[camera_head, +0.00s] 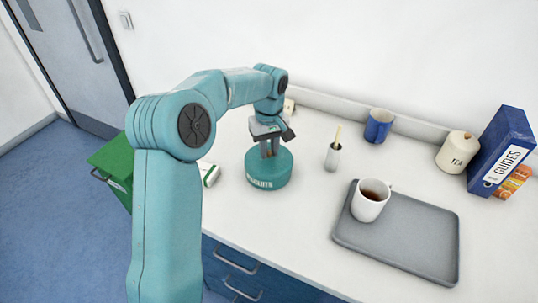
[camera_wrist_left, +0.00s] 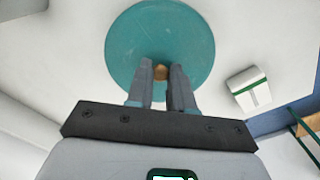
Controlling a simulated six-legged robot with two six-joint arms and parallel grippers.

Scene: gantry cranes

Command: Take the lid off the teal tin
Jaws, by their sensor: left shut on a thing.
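The round teal tin (camera_head: 266,183) stands on the white counter, with white lettering on its side. Its teal lid (camera_head: 284,157) is on top, and I see no gap between lid and tin. My left gripper (camera_head: 270,150) reaches down from above to the middle of the lid. In the left wrist view the lid (camera_wrist_left: 135,40) is a flat disc with a small wooden knob (camera_wrist_left: 160,72). My left gripper (camera_wrist_left: 161,68) is shut on this knob, one finger on each side. The fingers hide part of the knob. My right gripper is in neither view.
A grey tray (camera_head: 415,240) with a white mug (camera_head: 369,207) of dark drink lies to the right. Behind are a small pot (camera_head: 332,158), a blue mug (camera_head: 379,126), a tea canister (camera_head: 457,152) and a blue binder (camera_head: 503,150). A white-green box (camera_head: 209,174) is left of the tin.

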